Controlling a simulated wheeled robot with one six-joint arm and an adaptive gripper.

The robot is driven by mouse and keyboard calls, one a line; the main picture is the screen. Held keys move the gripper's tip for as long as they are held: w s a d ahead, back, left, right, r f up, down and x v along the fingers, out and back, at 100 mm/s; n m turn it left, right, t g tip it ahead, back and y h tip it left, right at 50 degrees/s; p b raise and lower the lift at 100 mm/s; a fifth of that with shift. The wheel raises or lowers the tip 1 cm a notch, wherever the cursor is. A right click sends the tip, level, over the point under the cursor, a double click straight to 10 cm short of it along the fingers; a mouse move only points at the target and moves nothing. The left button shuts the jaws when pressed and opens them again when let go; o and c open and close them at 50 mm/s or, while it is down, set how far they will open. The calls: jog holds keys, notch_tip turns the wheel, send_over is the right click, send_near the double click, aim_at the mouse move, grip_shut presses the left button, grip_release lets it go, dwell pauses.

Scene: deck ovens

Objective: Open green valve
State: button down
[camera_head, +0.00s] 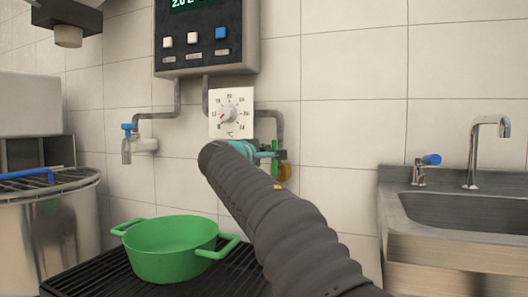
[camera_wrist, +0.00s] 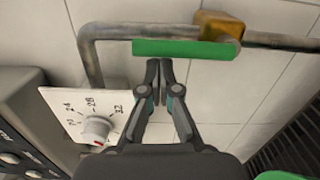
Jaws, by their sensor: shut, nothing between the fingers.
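The green valve has a green bar handle (camera_wrist: 185,48) on a brass body (camera_wrist: 221,25) on a grey pipe. In the wrist view the handle lies along the pipe, its free end reaching left from the brass body. The handle (camera_head: 274,160) shows only as a small strip in the head view, partly hidden by my arm, with the brass body (camera_head: 285,172) beside it. My gripper (camera_wrist: 161,66) is shut and empty, its fingertips just below the handle's middle in the wrist view. I cannot tell whether they touch it. My gripper (camera_head: 266,153) is largely hidden in the head view.
A white dial plate (camera_head: 231,112) is on the wall close to my gripper, under a control box (camera_head: 206,35). A blue-handled tap (camera_head: 128,130) is at left. A green pot (camera_head: 170,262) stands on a black grate below. A steel sink (camera_head: 455,212) is at right.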

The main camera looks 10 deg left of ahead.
jog(key=s+a+p, duration=0.1)
jog(key=s+a, duration=0.5)
jog(key=s, duration=0.3)
jog(key=shift+s+a, duration=0.25)
jog(key=shift+a, duration=0.1)
dwell(0.3)
